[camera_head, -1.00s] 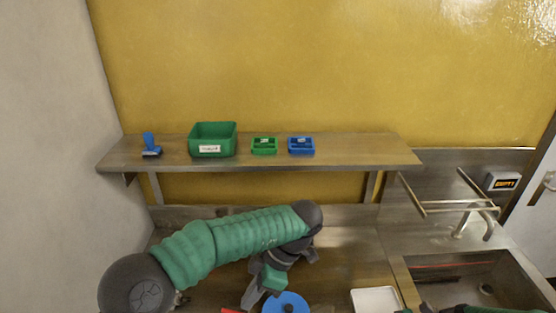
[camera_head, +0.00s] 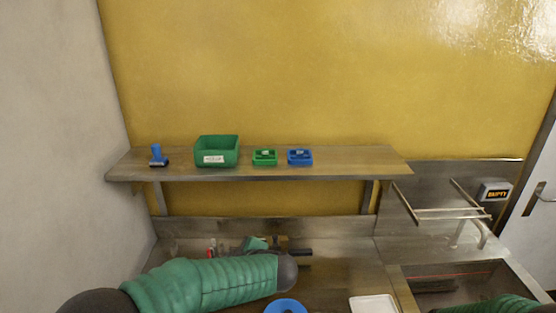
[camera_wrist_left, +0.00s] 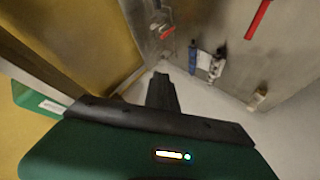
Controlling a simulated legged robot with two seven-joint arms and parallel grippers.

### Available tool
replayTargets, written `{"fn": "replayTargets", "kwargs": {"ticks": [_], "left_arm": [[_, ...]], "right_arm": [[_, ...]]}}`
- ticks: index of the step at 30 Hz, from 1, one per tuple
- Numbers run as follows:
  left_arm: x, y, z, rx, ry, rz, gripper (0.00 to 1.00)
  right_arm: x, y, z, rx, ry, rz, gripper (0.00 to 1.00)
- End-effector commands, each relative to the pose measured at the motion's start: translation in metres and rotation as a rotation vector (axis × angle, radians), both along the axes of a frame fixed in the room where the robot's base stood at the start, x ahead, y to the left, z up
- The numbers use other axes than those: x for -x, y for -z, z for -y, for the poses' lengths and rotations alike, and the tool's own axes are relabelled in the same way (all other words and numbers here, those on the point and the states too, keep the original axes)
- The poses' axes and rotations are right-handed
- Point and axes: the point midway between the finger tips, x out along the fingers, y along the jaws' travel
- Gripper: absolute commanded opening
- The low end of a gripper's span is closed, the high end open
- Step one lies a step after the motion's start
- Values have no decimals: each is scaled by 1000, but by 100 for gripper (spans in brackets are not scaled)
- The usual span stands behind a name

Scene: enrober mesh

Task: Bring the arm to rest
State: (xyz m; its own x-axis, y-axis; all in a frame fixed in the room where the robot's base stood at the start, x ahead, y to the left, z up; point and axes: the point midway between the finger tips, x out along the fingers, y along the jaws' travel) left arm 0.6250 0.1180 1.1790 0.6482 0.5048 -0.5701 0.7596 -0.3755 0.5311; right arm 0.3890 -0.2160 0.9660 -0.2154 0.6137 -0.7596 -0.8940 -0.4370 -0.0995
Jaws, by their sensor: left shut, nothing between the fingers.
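My left arm (camera_head: 215,284) comes in from the lower left over the bench, and its green sleeve hides part of the worktop. My left gripper (camera_head: 302,252) is at the back of the bench below the shelf, small and partly hidden by the arm. In the left wrist view its dark fingers (camera_wrist_left: 162,90) are together with nothing between them. Part of my right arm (camera_head: 500,306) shows at the lower right edge; its gripper is out of the picture.
A wooden shelf (camera_head: 340,170) holds a blue stamp-like tool (camera_head: 158,156), a green bin (camera_head: 217,151), a small green tray (camera_head: 265,158) and a blue one (camera_head: 300,157). A blue round thing (camera_head: 286,306) and a white tray (camera_head: 374,304) lie in front, left of the sink (camera_head: 460,282).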

Motion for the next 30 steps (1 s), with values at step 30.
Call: {"fn": "replayTargets", "kwargs": {"ticks": [30], "left_arm": [[270, 130, -77, -161, 1216, -845, 0]], "right_arm": [[33, -82, -17, 595, -986, 774, 47]]}}
